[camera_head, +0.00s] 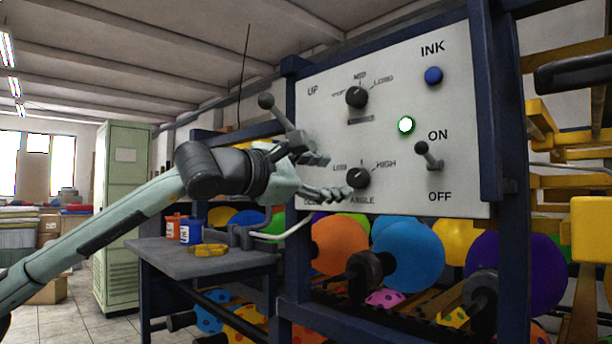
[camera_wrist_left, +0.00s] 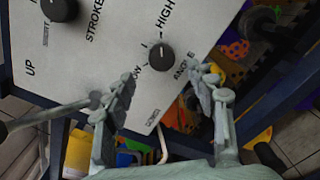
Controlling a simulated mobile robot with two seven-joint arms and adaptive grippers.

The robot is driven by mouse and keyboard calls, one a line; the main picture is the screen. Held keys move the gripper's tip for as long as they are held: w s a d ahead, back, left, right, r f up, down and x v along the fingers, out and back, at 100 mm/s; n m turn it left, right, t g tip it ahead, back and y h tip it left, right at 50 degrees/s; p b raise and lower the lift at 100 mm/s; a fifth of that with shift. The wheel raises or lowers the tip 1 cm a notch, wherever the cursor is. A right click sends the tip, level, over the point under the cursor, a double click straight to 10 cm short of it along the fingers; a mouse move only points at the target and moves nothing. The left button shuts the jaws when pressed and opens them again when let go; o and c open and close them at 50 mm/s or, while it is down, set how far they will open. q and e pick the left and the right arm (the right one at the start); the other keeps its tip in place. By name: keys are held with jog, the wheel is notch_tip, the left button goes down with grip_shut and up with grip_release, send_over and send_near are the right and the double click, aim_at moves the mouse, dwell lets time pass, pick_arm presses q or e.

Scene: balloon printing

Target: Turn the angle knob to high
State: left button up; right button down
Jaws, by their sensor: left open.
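The angle knob (camera_head: 358,178) is a round black knob low on the white control panel (camera_head: 455,90), between the LOW and HIGH labels. The LOW label is partly hidden by the gripper. My right gripper is not in view.
The stroke knob (camera_head: 357,97) is above the angle knob. A ball-ended lever (camera_head: 266,101) projects at the panel's left, close to my gripper. Balloons (camera_head: 408,255) hang below.

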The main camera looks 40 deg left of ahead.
pick_arm(q)
jog(key=s, duration=0.6)
dwell(0.3)
dwell(0.5)
